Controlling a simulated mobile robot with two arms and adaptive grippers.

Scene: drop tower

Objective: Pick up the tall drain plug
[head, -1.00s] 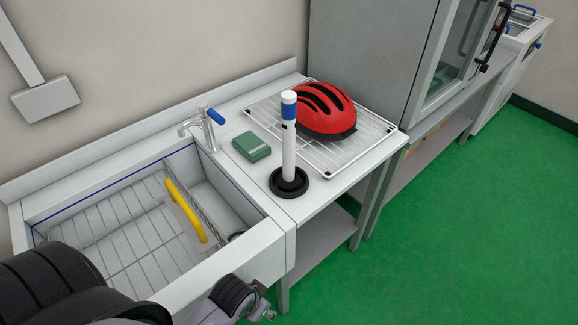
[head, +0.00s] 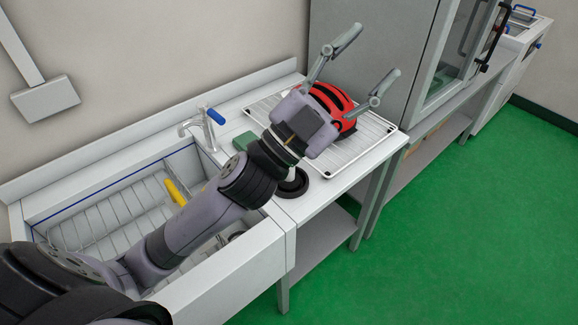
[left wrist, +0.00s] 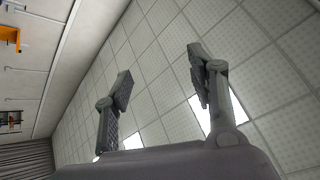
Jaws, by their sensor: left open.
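The tall drain plug is mostly hidden behind my left arm in the head view. Only its round black base (head: 296,188) shows clearly, standing on the worktop right of the sink. My left gripper (head: 374,54) is open and empty, with its fingers spread and pointing up and to the right, above the red helmet in the picture. In the left wrist view the two fingers (left wrist: 161,80) stand apart with only ceiling panels beyond them; the plug does not show there. My right gripper is not in view.
The red helmet (head: 326,97) lies on a white wire rack (head: 352,152), partly covered by my gripper. A green block (head: 245,141) and a tap (head: 205,125) are near the plug. The sink (head: 95,205) holds a yellow-handled item (head: 176,191). A tall grey cabinet (head: 375,55) stands behind.

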